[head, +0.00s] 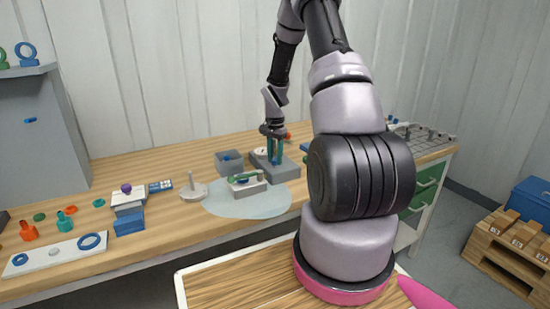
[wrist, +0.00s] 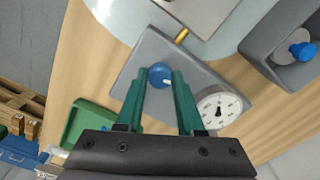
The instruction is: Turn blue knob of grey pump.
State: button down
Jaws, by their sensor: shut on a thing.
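The grey pump (head: 285,172) stands on the wooden bench near its back edge, and it fills the middle of the wrist view (wrist: 147,50). Its blue knob (wrist: 160,75) with a white mark shows between the green fingers in the wrist view; in the head view the fingers hide it. A round white dial (wrist: 220,108) sits on the pump beside the knob. My gripper (wrist: 160,80) points down at the pump and is shut on the blue knob. In the head view my gripper (head: 275,160) is over the pump.
A grey open box (head: 230,161) stands just left of the pump. A vessel with a green part (head: 247,184) lies in front on a pale blue mat (head: 217,207). A green tray (wrist: 88,125) is on the other side.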

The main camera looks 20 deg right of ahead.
aim_at(275, 159)
jog(key=n, duration=1.1)
jog(key=shift+n, duration=1.6)
jog(key=c, duration=0.5)
grip_release()
notch_tip(275, 159, up, 11)
jog(key=shift+f, duration=0.1)
